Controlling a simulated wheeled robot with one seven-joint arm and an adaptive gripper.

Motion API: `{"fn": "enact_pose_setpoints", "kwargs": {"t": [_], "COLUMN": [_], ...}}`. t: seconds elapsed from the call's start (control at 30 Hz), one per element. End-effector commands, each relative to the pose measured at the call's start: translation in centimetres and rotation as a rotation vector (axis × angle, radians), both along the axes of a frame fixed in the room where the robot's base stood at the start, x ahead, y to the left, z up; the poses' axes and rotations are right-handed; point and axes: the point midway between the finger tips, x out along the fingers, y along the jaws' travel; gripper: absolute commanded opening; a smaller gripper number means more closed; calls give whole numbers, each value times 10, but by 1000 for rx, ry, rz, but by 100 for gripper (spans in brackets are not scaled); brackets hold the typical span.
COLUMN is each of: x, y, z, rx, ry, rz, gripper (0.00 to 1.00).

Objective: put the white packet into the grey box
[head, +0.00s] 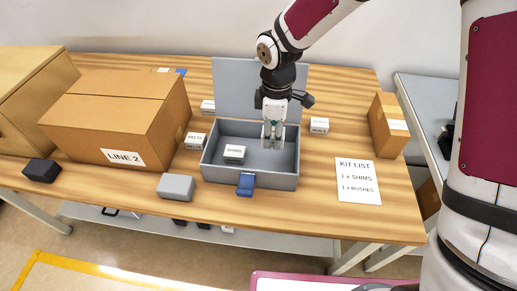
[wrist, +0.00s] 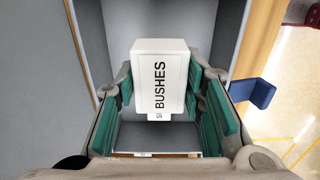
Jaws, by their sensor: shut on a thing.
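The grey box (head: 290,177) stands open on the table, its lid raised at the back and a blue latch (head: 246,184) on its front. A white packet marked SHIMS (head: 234,152) lies inside, left of the middle. My gripper (head: 272,143) points down over the right part of the box. In the wrist view, my gripper (wrist: 165,100) is shut on a white packet marked BUSHES (wrist: 160,80), between its green pads. Grey box walls (wrist: 105,35) surround it there. Part of another lettered white thing shows just below the held packet. Whether the held packet touches the floor, I cannot tell.
A kit list card (head: 357,180) lies right of the box. Small white packets stand left (head: 195,141) and right (head: 319,125) of it. A grey block (head: 176,187) lies in front left. Cardboard boxes stand at the left (head: 120,110) and right (head: 388,125).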

Motion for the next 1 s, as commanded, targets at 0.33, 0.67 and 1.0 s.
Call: {"fn": "enact_pose_setpoints", "kwargs": {"t": [0.33,0.67,1.0], "x": [-1,-1,0], "y": [0,0,0], "z": [-55,-87,-96], "rx": [-1,-1,0], "ry": [3,4,0], "rz": [1,0,0], "gripper": [5,5,5]}}
